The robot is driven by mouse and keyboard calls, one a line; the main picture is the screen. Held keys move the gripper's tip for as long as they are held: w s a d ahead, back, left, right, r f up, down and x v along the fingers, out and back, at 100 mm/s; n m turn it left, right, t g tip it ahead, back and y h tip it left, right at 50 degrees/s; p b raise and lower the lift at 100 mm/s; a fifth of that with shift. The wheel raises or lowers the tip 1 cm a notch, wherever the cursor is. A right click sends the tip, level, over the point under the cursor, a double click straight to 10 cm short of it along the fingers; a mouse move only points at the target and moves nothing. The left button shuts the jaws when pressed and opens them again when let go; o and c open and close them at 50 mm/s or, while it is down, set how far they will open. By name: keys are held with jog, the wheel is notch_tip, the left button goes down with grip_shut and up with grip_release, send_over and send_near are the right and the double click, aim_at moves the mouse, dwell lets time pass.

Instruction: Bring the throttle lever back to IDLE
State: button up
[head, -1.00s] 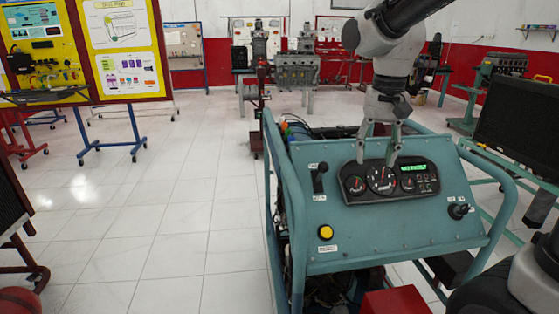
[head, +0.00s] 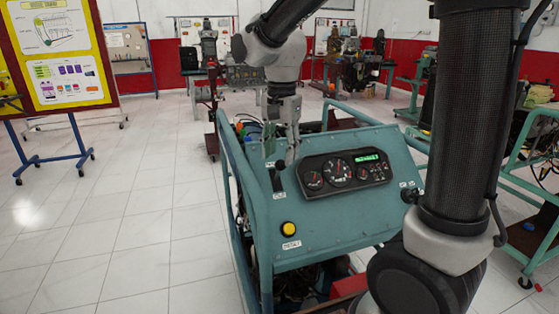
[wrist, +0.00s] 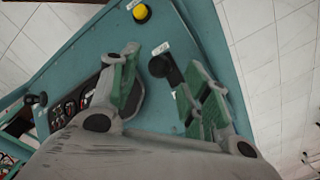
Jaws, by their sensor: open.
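The throttle lever (head: 276,180), black with a round knob, stands on the left part of the teal sloped console (head: 340,217). In the wrist view its knob (wrist: 163,66) lies between my two green-padded fingertips, with a white label near each side of it. My gripper (head: 280,155) is open just above and over the lever, pointing down. I see no clear contact between the fingers and the lever. The fingers partly hide the lever in the head view. I cannot read the labels, so I cannot tell which marked position the lever is at.
A gauge cluster (head: 344,172) with a green display sits right of the lever. A yellow button (head: 288,229) is below the lever. A small black knob (head: 410,195) is at the console's right. A teal tube frame edges the console. Open tiled floor lies left.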

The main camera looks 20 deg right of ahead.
aim_at(278, 170)
jog(key=shift+f, duration=1.5)
grip_shut()
